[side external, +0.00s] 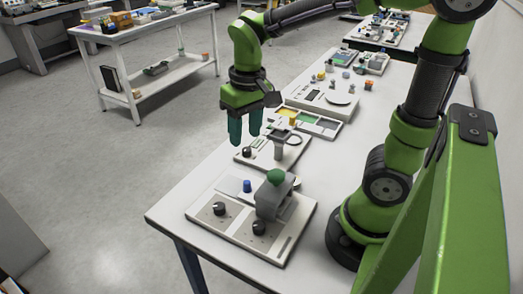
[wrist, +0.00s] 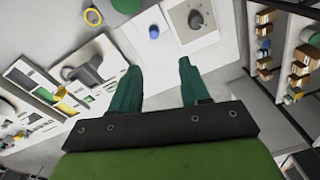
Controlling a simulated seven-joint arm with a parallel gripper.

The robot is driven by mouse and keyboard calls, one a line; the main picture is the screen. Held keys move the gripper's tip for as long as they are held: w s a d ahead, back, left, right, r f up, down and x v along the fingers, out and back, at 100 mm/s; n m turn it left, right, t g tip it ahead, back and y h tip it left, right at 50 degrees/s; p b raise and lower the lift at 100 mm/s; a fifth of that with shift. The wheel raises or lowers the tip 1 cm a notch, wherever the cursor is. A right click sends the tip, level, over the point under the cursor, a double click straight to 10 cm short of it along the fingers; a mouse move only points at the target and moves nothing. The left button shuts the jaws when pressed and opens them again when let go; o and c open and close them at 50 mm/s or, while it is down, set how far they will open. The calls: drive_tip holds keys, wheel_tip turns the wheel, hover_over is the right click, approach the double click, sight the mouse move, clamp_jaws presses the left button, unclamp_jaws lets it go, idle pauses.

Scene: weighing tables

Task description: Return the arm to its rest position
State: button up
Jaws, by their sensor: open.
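My gripper (side external: 246,128) hangs with its two teal fingers pointing down, near the left edge of the white table (side external: 172,212) in the side view. The fingers are apart with nothing between them. In the wrist view my gripper (wrist: 160,88) also shows its fingers spread and empty. Below and in front of it is a white panel (side external: 203,217) with two black knobs, a blue peg (side external: 247,185) and a grey lever-like part with a green top (side external: 275,177). The blue peg (wrist: 154,32) and one knob also show in the wrist view.
Small blocks and weights stand farther back. A white shelf table (side external: 150,49) stands across the floor. Open floor lies left of the table.

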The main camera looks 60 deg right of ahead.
drive_tip(key=s+a+r+t+y, duration=0.1)
drive_tip(key=s+r+t, duration=0.4)
drive_tip(key=t, duration=0.1)
drive_tip(key=shift+s+m+y, duration=0.3)
drive_tip(key=shift+s, duration=0.1)
drive_tip(key=shift+a, duration=0.1)
drive_tip(key=shift+c, duration=0.2)
idle(0.8)
